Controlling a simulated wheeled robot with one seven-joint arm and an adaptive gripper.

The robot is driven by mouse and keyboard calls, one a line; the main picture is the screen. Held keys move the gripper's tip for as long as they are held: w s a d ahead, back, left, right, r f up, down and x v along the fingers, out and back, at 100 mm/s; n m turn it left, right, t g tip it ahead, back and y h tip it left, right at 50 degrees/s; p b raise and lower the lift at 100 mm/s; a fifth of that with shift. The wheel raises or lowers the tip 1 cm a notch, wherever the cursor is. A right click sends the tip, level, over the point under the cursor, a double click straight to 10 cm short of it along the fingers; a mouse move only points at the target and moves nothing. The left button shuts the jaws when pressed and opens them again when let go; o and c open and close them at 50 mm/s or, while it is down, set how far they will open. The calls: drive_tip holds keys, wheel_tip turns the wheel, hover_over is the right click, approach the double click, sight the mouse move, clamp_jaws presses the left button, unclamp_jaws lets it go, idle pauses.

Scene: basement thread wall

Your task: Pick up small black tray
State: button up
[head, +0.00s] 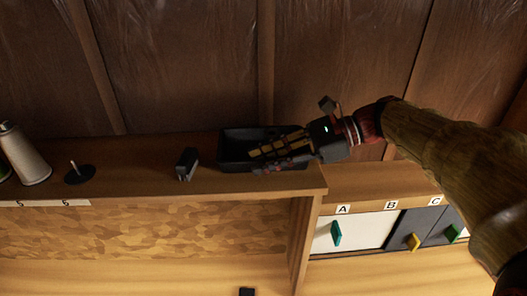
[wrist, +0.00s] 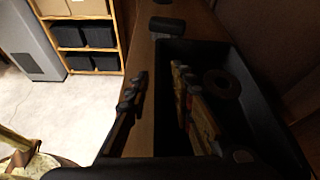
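The small black tray (head: 232,149) sits on the top wooden shelf near its right end in the head view. It fills the right half of the wrist view (wrist: 243,115), with a dark round ring (wrist: 222,84) lying inside it. My gripper (head: 256,162) is over the tray's right part. In the wrist view my gripper (wrist: 159,70) straddles the tray's left wall, with one finger inside the tray and the other outside over the shelf. The fingers are apart, and shelf shows between the outer finger and the wall. Contact with the wall is not clear.
A small black block (head: 186,163) stands left of the tray. Further left are a black disc with a peg (head: 80,174) and a pale thread cone (head: 25,155). A wooden wall (head: 180,65) rises close behind. Drawers marked A, B, C (head: 350,232) sit lower right.

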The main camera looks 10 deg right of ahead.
clamp_jaws()
idle(0.4)
drive_tip(key=shift+r, duration=0.15)
